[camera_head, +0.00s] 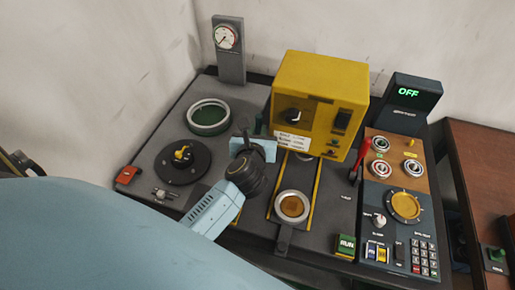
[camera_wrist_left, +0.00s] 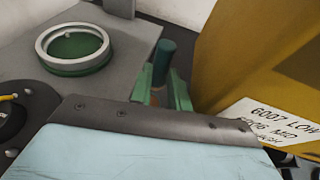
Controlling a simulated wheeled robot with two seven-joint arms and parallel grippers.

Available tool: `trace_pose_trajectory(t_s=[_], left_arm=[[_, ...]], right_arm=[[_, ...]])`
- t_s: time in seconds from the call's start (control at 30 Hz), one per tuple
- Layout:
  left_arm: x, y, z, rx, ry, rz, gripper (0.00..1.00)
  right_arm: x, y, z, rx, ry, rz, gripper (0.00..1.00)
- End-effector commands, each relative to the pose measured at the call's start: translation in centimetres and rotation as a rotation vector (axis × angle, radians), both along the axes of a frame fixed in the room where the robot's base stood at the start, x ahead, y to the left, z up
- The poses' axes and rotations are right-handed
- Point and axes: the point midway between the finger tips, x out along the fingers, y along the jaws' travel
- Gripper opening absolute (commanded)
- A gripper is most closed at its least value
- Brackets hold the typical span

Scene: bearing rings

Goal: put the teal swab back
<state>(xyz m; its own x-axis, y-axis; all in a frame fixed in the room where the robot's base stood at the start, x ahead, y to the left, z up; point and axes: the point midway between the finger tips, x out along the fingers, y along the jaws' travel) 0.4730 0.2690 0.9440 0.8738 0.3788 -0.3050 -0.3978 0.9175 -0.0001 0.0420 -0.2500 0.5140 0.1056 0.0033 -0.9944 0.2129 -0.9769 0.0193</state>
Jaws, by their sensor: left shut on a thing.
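My left gripper (camera_head: 254,146) is over the middle of the grey bench, just left of the yellow machine. Its fingers also show in the left wrist view (camera_wrist_left: 162,92), shut on the teal swab (camera_wrist_left: 163,57), whose dark teal end stands up between them. The swab's lower part is hidden by the gripper's own body. In the head view the swab is too small and covered to make out clearly. A round grey-rimmed cup with a green inside (camera_head: 209,117) is left of the gripper; it also shows in the left wrist view (camera_wrist_left: 74,48). My right gripper is not in view.
The yellow machine (camera_head: 320,90) with a white label stands close right of the gripper. A gauge post (camera_head: 229,50) is behind. A black disc with a yellow knob (camera_head: 182,157) lies left. A red lever (camera_head: 358,160) and control panel (camera_head: 405,215) are right.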

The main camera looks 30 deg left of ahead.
Motion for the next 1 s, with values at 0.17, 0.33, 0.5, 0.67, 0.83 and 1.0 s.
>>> trace_pose_trajectory(t_s=[0.17,0.33,0.5,0.67,0.83,1.0], left_arm=[[0.0,0.0,-1.8,0.001,-0.001,0.0,0.0],[0.0,0.0,-4.2,0.0,0.001,0.0,0.0],[0.0,0.0,-5.9,0.0,-0.001,0.0,0.0],[0.0,0.0,-5.9,0.001,-0.002,0.0,0.0],[0.0,0.0,-6.1,0.0,-0.001,0.0,0.0],[0.0,0.0,-6.3,0.0,0.0,0.0,0.27]], right_arm=[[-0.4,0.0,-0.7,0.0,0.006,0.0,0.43],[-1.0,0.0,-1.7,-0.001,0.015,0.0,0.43],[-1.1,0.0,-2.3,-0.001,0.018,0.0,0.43],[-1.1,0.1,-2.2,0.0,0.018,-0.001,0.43],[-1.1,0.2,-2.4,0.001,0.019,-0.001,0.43],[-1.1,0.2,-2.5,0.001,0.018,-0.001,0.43]])
